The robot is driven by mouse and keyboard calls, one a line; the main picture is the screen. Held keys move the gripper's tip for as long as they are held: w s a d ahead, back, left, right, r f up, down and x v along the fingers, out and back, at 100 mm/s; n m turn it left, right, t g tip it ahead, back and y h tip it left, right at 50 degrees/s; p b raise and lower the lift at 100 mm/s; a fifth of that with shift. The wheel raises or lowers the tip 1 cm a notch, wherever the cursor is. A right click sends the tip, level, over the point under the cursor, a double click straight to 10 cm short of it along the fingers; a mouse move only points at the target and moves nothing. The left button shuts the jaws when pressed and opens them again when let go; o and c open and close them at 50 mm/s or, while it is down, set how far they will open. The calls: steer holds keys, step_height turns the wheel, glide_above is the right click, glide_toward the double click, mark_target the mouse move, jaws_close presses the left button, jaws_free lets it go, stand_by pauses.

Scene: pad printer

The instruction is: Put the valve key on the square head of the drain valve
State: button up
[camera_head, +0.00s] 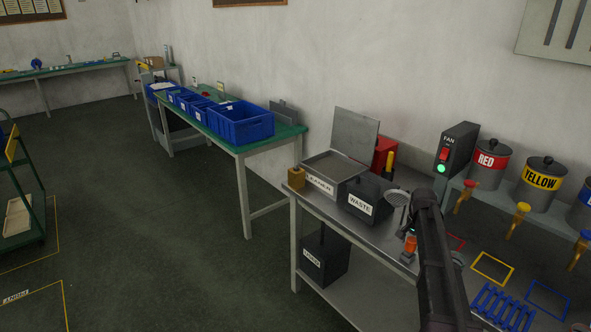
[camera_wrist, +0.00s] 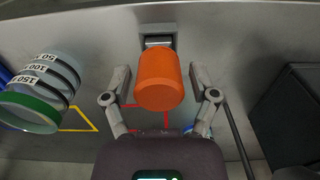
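An orange cylinder (camera_wrist: 160,80), likely the handle of the valve key, stands in front of a small grey holder (camera_wrist: 158,42) in the wrist view. My gripper (camera_wrist: 160,72) has one finger on each side of it, with a narrow gap visible at both sides. The orange piece (camera_head: 410,244) also shows in the head view, beside my dark arm on the metal bench. The lower part of the key is hidden. A brass-coloured block (camera_head: 296,178) sits at the bench's left corner beside the cleaner tray (camera_head: 322,183); I cannot tell whether it is the drain valve.
A dark waste box (camera_head: 362,207) stands left of my arm. Red (camera_head: 488,166) and yellow (camera_head: 540,188) ink cans with taps stand on a shelf to the right. A blue rack (camera_head: 502,306) lies near the front. Labelled round cups (camera_wrist: 42,88) stand left in the wrist view.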

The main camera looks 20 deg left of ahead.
jaws_close()
steer(key=shift+r, duration=0.15)
steer(key=shift+r+p, duration=3.4)
steer(key=shift+p, duration=0.1)
steer(key=shift+s, duration=0.2)
